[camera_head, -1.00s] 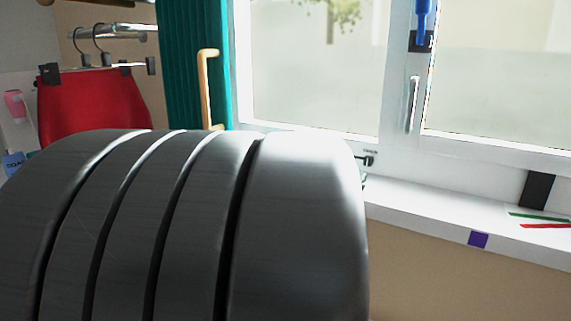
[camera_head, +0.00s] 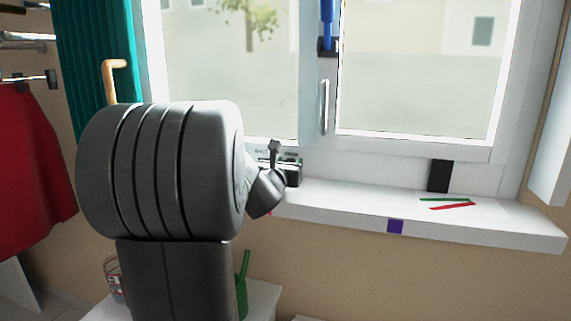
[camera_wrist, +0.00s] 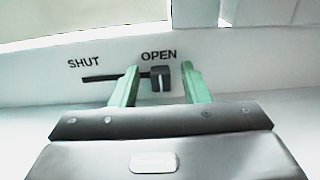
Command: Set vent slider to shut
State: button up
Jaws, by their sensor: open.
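The vent slider's dark knob (camera_wrist: 160,77) is in the wrist view, at the right end of a dark slot (camera_wrist: 103,77) in the white window frame, under the printed word OPEN. The word SHUT (camera_wrist: 84,63) is printed above the slot's left end. My gripper (camera_wrist: 161,75) is open, with one green finger on each side of the knob. Whether the fingers reach around the knob in depth is unclear. In the head view my arm hides most of the slider area.
A white windowsill (camera_head: 340,208) runs below the window, with a purple square (camera_head: 395,226) on its front edge and green and red strips (camera_head: 448,204) on top. A window handle (camera_head: 324,106) is above. A teal curtain (camera_head: 95,60) and red garment (camera_head: 28,170) are left.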

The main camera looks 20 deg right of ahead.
aim_at(260, 155)
jog(key=shift+w, duration=0.1)
grip_shut()
jog(key=w+a, duration=0.3)
jog(key=a, duration=0.2)
jog(key=w+a+p, duration=0.1)
jog(key=w+a, duration=0.1)
jog(key=shift+w+a+r, duration=0.1)
jog(key=shift+w+a, duration=0.05)
jog(key=shift+w, duration=0.15)
grip_release()
jog(key=shift+w+a, duration=0.1)
jog(key=shift+a, duration=0.1)
